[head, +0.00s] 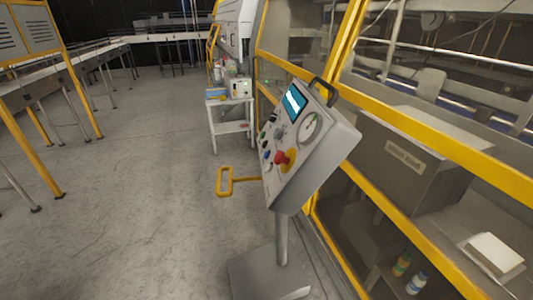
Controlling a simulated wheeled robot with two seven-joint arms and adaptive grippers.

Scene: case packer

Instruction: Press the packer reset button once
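The packer control panel (315,157) is a grey tilted box on a post to the right of centre. Its face carries a lit screen (294,100), a round dial (310,127), a large red mushroom knob on a yellow base (284,157) and several small buttons. A blue button (267,154) and a green button (264,143) show near its left edge. Labels are too small to read, so I cannot tell which one is the reset button. Neither of my grippers is in the head view.
The panel's post stands on a grey foot plate (262,272). A yellow-framed machine guard (440,142) runs along the right, close behind the panel. A small white table (233,127) stands beyond it. Conveyors (87,58) line the left. The floor (130,210) left of the panel is clear.

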